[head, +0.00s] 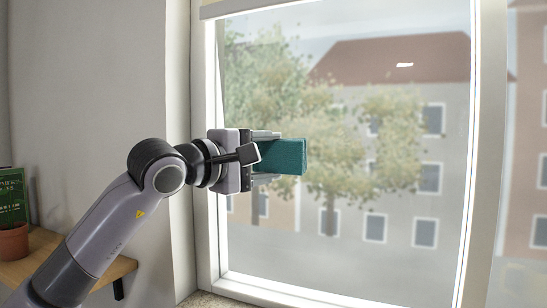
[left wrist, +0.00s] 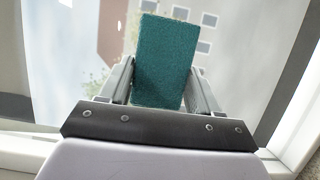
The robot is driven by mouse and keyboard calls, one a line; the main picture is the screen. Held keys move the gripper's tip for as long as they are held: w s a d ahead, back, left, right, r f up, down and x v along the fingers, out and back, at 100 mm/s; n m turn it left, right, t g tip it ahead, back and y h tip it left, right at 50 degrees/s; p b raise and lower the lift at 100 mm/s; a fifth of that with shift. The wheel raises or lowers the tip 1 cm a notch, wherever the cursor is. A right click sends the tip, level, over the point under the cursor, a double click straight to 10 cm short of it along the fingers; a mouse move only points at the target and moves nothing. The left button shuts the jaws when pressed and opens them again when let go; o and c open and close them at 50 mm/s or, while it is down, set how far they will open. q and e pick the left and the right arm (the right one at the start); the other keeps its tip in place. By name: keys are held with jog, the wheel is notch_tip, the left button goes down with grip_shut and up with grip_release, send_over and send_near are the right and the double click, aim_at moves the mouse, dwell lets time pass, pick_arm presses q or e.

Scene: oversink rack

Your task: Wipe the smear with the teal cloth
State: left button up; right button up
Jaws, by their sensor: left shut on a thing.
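The teal cloth (head: 287,157) is a folded, thick block held in front of the window pane, left of its middle in the head view. My left gripper (head: 272,154) is shut on it, with a finger along each side. The left wrist view also shows the cloth (left wrist: 166,60) upright between the fingers, its far end sticking out past them. I cannot tell whether the cloth touches the glass. A small white mark (head: 404,65) shows high on the pane; I cannot tell whether it is a smear or a reflection. My right gripper is not in view.
The window frame (head: 207,235) stands close to my left wrist, with a sill (head: 290,290) below. A wooden shelf (head: 95,275) with a plant pot (head: 12,243) is at the lower left. The pane right of the cloth is free.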

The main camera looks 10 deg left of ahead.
aim_at(288, 147)
pick_arm(q)
jog(key=shift+r+p, duration=0.45)
jog(key=shift+r, duration=0.45)
jog(key=shift+s+d+f+b, duration=0.1)
jog(key=shift+s+d+b, duration=0.15)
jog(key=shift+d, duration=0.55)
jog(key=shift+s+d+b, duration=0.15)
jog(key=shift+d+b, duration=0.15)
jog(key=shift+d, duration=0.45)
jog(key=shift+s+d+b, duration=0.2)
jog(key=shift+d+b, duration=0.1)
jog(key=shift+d, duration=1)
jog(key=shift+s+d+b, duration=0.15)
jog(key=shift+d+b, duration=0.15)
jog(key=shift+d, duration=0.95)
jog(key=shift+s+d+b, duration=0.2)
jog(key=shift+d+b, duration=0.1)
jog(key=shift+d, duration=1)
jog(key=shift+s+d+b, duration=0.2)
jog(key=shift+d+b, duration=0.1)
jog(key=shift+d, duration=0.6)
jog(key=shift+s+d+b, duration=0.2)
jog(key=shift+d+b, duration=0.05)
jog(key=shift+d, duration=0.65)
